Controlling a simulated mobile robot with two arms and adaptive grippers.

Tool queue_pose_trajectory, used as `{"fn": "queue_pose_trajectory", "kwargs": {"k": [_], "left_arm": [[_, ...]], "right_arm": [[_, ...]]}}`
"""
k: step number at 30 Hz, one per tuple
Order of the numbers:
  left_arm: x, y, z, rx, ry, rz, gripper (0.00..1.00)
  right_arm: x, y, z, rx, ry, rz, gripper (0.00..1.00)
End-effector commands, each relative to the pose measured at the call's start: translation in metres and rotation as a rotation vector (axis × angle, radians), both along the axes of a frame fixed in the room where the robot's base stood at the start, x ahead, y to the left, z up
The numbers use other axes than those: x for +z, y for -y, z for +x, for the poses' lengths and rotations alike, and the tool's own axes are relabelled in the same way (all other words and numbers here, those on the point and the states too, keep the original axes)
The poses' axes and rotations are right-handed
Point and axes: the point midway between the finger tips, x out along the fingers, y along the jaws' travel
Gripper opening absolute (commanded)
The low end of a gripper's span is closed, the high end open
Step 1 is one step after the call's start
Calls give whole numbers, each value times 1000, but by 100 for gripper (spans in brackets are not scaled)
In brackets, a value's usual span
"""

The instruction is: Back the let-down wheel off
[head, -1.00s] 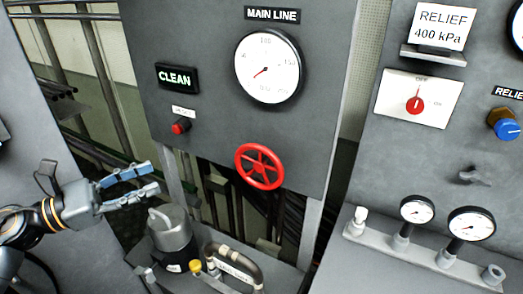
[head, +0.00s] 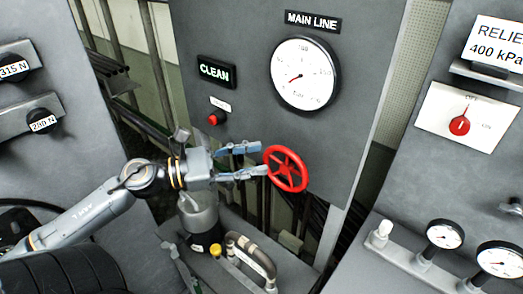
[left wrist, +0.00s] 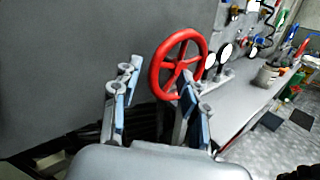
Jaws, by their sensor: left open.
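The let-down wheel (head: 286,168) is a red spoked handwheel on the grey panel, below the main line gauge (head: 305,73). My left gripper (head: 254,161) is open, its fingers pointing right at the wheel's left side. The fingertips reach the wheel's left rim in the head view; I cannot tell whether they touch. In the left wrist view the wheel (left wrist: 178,65) stands ahead, beyond and above the right finger, with the left finger clear of it. The gauge needle points to the lower left. My right gripper is not in view.
A lit CLEAN sign (head: 216,71) and a small red button (head: 213,119) are left of the gauge. A grey canister (head: 201,222) and a curved hose (head: 250,252) stand below my gripper. At right are a red RELIEF selector (head: 460,125) and small gauges (head: 445,233).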

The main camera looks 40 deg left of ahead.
Motion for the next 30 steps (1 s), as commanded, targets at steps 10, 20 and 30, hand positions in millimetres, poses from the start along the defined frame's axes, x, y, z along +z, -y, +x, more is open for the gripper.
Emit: {"fn": "queue_pose_trajectory", "kwargs": {"k": [10, 20, 30], "left_arm": [[0, 15, 18, 1, 1, -1, 44], [0, 15, 18, 1, 0, -1, 32], [0, 14, 19, 2, 1, -3, 0]], "right_arm": [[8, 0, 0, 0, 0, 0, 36], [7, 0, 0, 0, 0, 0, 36], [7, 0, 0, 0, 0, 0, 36]]}}
